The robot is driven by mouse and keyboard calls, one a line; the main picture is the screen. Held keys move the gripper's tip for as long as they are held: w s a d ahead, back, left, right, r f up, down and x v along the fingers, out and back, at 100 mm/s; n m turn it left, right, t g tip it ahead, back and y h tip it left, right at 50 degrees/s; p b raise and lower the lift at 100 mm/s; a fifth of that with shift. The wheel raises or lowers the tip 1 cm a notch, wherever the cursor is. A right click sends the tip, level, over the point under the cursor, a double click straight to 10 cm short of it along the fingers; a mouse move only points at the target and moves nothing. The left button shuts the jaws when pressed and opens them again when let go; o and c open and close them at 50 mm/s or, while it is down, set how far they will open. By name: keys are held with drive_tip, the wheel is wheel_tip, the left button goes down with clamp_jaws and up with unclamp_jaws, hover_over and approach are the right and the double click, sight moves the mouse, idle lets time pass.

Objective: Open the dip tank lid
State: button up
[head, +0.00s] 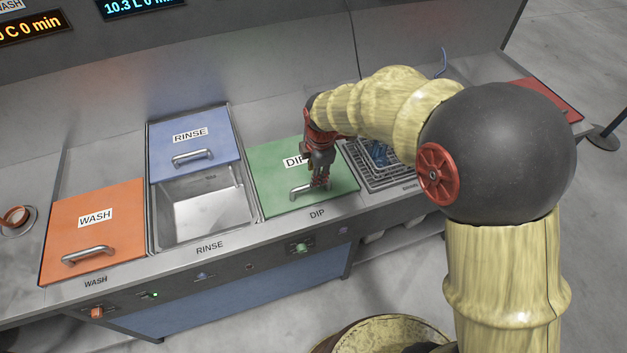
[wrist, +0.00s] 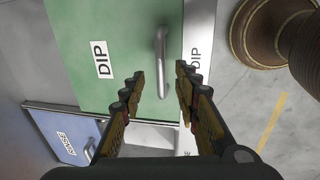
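The green dip tank lid (head: 275,190) lies shut, flat on its tank in the counter. It carries a white DIP label and a bar handle near its front edge. In the head view my gripper (head: 320,182) is over the lid at the handle and hides part of it. In the wrist view the lid (wrist: 130,30) fills the upper middle, and its metal handle (wrist: 162,65) shows between the lines of my two fingers. My gripper (wrist: 160,92) is open, its fingertips on either side of the handle's near end. I cannot tell whether they touch it.
Left of the lid, the rinse tank (head: 195,205) stands open with its blue lid (head: 193,145) slid back. The orange wash lid (head: 95,230) is shut. A grid drain (head: 385,172) with blue items is to the right. A round brown thing (head: 385,335) stands on the floor.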

drive_tip(key=f, duration=0.4)
drive_tip(key=w+f+b, duration=0.1)
drive_tip(key=f, duration=0.1)
drive_tip(key=shift+a, duration=0.15)
drive_tip(key=shift+c, duration=1)
clamp_jaws()
